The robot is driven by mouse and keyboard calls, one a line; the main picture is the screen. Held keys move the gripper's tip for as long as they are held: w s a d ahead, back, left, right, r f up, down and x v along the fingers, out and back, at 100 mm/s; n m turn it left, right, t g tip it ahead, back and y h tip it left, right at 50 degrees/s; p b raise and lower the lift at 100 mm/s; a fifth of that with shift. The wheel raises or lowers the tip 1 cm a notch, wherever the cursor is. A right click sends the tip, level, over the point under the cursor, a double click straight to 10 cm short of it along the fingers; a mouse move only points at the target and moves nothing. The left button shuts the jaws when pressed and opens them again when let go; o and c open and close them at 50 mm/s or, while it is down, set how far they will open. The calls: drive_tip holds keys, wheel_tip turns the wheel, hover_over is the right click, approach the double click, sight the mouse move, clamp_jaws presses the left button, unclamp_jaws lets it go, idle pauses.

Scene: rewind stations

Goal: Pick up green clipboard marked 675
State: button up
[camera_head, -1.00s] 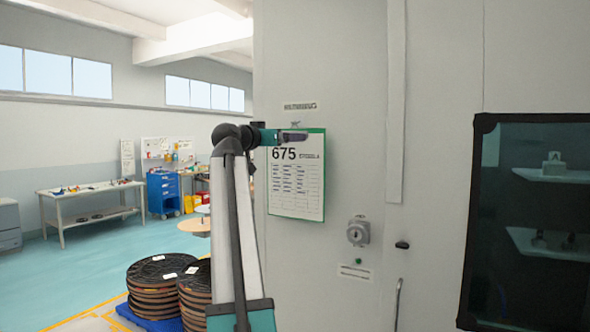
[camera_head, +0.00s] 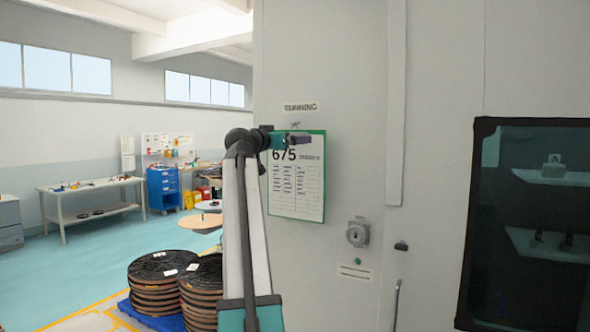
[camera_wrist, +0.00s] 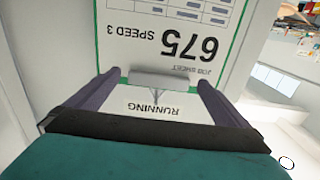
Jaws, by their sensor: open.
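The green clipboard marked 675 (camera_head: 297,190) hangs upright on the pale cabinet wall, with a white job sheet on its green board. In the wrist view the clipboard (camera_wrist: 150,45) appears upside down, with "675" and "SPEED 3" readable and its metal clip (camera_wrist: 160,80) between my fingers. In the wrist view my gripper (camera_wrist: 160,80) is open, with one finger on each side of the clip. I cannot tell whether the fingers touch the board.
A "RUNNING" label (camera_head: 300,106) is on the wall above the clipboard. A key switch (camera_head: 358,232) and a dark window (camera_head: 530,220) are to the right. A workbench (camera_head: 95,195) is farther back.

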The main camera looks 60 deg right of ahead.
drive_tip(key=shift+d, duration=0.85)
drive_tip(key=shift+c, duration=0.3)
drive_tip(key=c, duration=1.4)
